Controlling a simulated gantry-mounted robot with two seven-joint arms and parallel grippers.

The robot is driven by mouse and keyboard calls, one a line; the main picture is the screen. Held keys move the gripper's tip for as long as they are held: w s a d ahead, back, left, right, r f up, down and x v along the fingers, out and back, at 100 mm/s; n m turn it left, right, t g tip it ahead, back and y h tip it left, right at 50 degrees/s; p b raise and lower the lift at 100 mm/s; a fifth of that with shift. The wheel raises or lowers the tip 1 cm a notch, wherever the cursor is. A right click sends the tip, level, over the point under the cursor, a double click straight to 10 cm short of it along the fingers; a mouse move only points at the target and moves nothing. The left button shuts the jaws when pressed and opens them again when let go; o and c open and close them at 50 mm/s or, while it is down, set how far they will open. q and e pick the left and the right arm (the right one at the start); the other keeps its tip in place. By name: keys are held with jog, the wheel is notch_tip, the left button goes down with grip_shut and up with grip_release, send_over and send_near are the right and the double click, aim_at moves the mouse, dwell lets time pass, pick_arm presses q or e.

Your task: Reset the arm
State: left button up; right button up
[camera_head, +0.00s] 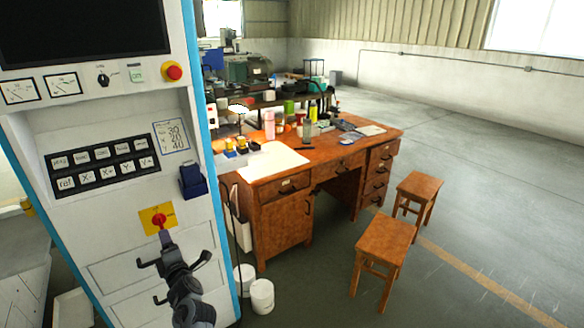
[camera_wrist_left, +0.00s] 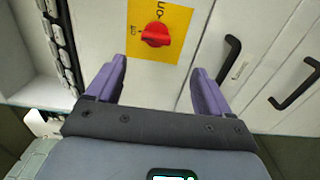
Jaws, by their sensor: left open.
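A red rotary knob (camera_head: 158,219) sits on a yellow plate (camera_head: 148,226) low on the front of the control cabinet (camera_head: 105,215). In the left wrist view the red knob (camera_wrist_left: 155,36) is on its yellow plate (camera_wrist_left: 178,16), just beyond the fingertips. My left gripper (camera_wrist_left: 158,66) is open, with its purple fingers apart and nothing between them. In the head view my left gripper (camera_head: 166,238) is just below the knob, in front of the cabinet. Whether it touches the cabinet I cannot tell. My right gripper is in neither view.
A cluttered wooden desk (camera_head: 285,222) and two stools (camera_head: 388,240) are to the right. The floor farther right is clear.

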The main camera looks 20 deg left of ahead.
pick_arm(q)
jog(key=s+d+f+m+t+h+p, duration=0.1)
jog(key=s+f+m+t+p, duration=0.15)
jog(key=s+f+m, duration=0.5)
jog(key=s+d+f+m+h+p, duration=0.1)
jog(key=s+d+m+h, duration=0.25)
jog(key=d, duration=0.45)
jog(key=s+d+f+m+h+p, duration=0.1)
jog(key=s+d+m+h, duration=0.1)
jog(key=d+m+h, duration=0.45)
jog(key=s+d+m+h+p, duration=0.1)
jog(key=s+d+m, duration=0.2)
jog(key=d, duration=0.7)
jog(key=s+d+r+m+g+h, duration=0.1)
jog(key=s+d+m+g+h, duration=0.3)
jog(key=s+d+m+g, duration=0.65)
jog(key=s+d+r+t+p, duration=0.1)
jog(key=r+p, duration=1.8)
jog(key=s+d+r+m+t+p, duration=0.1)
jog(key=s+d+r+p, duration=0.1)
jog(key=r+p, duration=1.7)
jog(key=shift+s+d+r+t, duration=0.2)
jog(key=shift+d+t, duration=0.05)
jog(key=shift+t, duration=0.05)
